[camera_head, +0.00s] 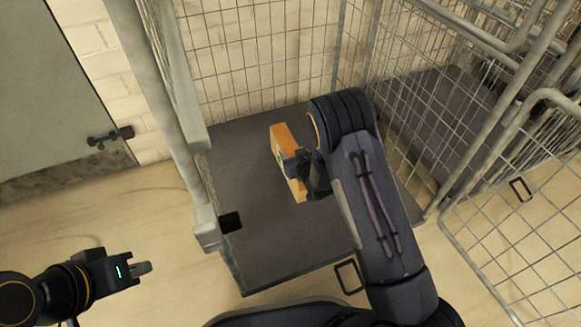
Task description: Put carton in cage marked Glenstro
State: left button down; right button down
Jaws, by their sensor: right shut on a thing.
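The small orange-brown carton (281,136) is inside the wire cage, over its dark base (275,235). I cannot tell whether it touches the base. My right gripper (296,166) is shut on the carton, and my arm and gripper hide part of it. No Glenstro marking is readable on the cage (205,225). My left gripper (142,268) is empty, over the floor outside the cage at lower left. Its fingers are seen from an angle that does not show whether they are open.
Another wire cage (545,165) stands at the right, with its mesh and bars close to my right arm. A grey door (50,90) and pale brick wall (108,65) are behind at left. The floor (110,215) at left is clear.

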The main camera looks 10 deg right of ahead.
jog(key=w+f, duration=0.1)
jog(key=w+f+b, duration=0.1)
jog(key=f, duration=0.1)
jog(key=w+f+b, duration=0.1)
jog(key=w+f, duration=0.1)
jog(key=shift+a, duration=0.3)
jog(key=f+b, duration=0.1)
jog(key=f, duration=0.1)
jog(key=f+b, duration=0.1)
jog(key=shift+w+f, duration=0.2)
jog(key=shift+f, duration=0.15)
jog(key=shift+r, duration=0.1)
jog(key=c, duration=0.6)
grip_release()
jog(key=shift+s, duration=0.1)
